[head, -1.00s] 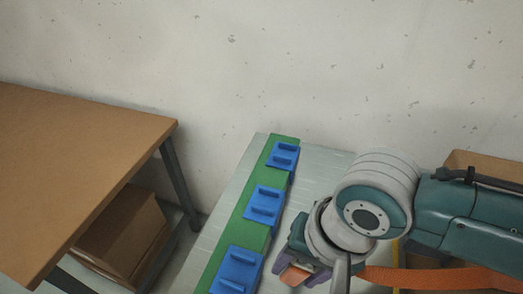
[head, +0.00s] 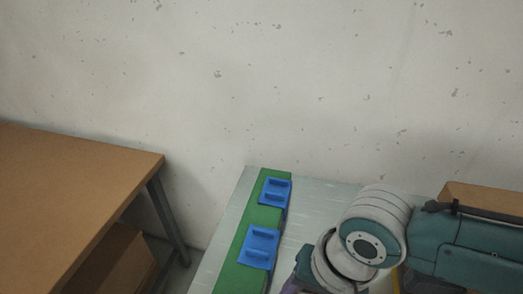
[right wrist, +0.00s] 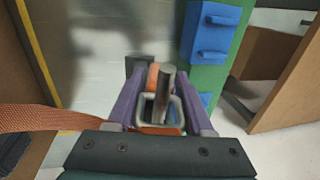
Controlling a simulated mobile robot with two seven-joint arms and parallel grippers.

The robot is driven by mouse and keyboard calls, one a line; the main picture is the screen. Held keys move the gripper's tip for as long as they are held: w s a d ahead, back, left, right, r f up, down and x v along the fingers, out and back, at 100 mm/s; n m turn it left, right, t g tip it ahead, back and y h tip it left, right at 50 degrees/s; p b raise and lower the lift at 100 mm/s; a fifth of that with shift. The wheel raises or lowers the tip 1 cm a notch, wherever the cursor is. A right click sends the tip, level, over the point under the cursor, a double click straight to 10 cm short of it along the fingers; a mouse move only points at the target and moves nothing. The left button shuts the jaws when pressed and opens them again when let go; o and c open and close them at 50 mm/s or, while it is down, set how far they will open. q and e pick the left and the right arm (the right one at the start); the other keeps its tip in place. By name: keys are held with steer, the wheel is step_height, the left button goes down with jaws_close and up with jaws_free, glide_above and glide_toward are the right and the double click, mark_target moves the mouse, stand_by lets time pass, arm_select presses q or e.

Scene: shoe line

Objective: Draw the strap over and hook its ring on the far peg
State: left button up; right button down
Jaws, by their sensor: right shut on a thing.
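In the right wrist view my right gripper (right wrist: 163,97) has its purple fingers shut on the strap's pale metal ring (right wrist: 146,108), with orange material between them. The orange strap (right wrist: 40,118) runs off to the left edge. A grey upright peg (right wrist: 168,82) shows at the ring's opening; I cannot tell if the ring is around it or only in front of it. In the head view only the top of this gripper shows at the bottom edge, and ring, strap and peg are hidden or out of frame. My left gripper is not in view.
Blue blocks (head: 261,247) sit on a green strip (head: 240,273) along the left side of the pale worktop (head: 320,205). A brown table (head: 75,190) stands to the left, with a gap between. A cardboard box (head: 485,198) is at the right, behind my arm.

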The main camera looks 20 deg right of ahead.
steer(key=shift+c, duration=1)
jaws_free()
